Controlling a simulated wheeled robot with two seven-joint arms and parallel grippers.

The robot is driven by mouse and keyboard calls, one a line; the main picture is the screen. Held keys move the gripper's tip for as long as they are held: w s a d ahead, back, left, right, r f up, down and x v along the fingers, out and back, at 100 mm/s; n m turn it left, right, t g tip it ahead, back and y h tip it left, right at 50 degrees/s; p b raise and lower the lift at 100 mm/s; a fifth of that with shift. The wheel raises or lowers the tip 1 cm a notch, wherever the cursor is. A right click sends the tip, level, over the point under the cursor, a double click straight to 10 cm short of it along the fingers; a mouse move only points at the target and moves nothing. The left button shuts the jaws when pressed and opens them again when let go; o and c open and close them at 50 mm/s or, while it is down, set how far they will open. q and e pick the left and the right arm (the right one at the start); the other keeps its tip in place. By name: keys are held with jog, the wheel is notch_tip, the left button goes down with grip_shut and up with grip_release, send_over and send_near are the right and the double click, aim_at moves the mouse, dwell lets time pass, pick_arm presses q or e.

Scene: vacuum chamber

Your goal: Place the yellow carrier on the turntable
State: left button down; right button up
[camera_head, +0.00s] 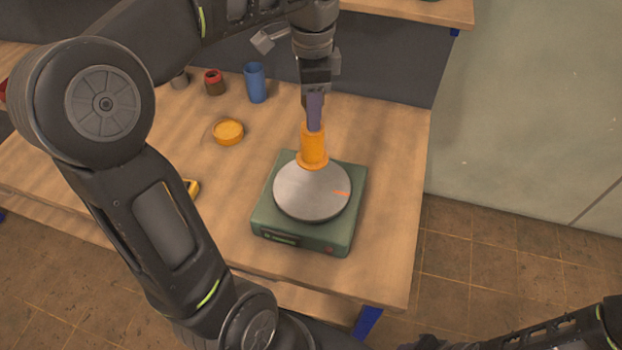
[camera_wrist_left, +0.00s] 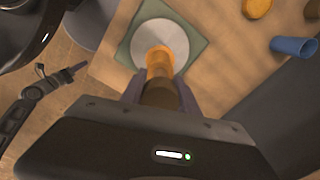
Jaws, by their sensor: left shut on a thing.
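The yellow carrier (camera_head: 313,148) is an orange-yellow cylinder with a wider flange at its foot. My left gripper (camera_head: 314,122) is shut on its upper part from above and holds it upright. In the head view it overlaps the back edge of the turntable's grey disc (camera_head: 312,195); I cannot tell whether it touches. The turntable has a green square base (camera_head: 344,232) and an orange mark on the disc. In the left wrist view the carrier (camera_wrist_left: 159,60) sits between the fingers, in front of the disc (camera_wrist_left: 160,38).
A round yellow lid-like piece (camera_head: 228,131), a blue cup (camera_head: 255,82) and a small red jar (camera_head: 213,82) stand at the back left of the wooden table (camera_head: 385,150). A yellow object (camera_head: 191,188) is partly hidden by my left arm. The table right of the turntable is clear.

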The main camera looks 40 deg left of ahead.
pick_arm(q)
jog(key=b, duration=0.5)
send_over(312, 156)
jog(key=w+a, duration=0.1)
jog(key=w, duration=0.1)
jog(key=f, duration=0.5)
jog(key=shift+a+f, duration=0.2)
jog(key=shift+f, duration=0.05)
jog(key=shift+f+b, duration=0.35)
jog(key=shift+b, duration=0.05)
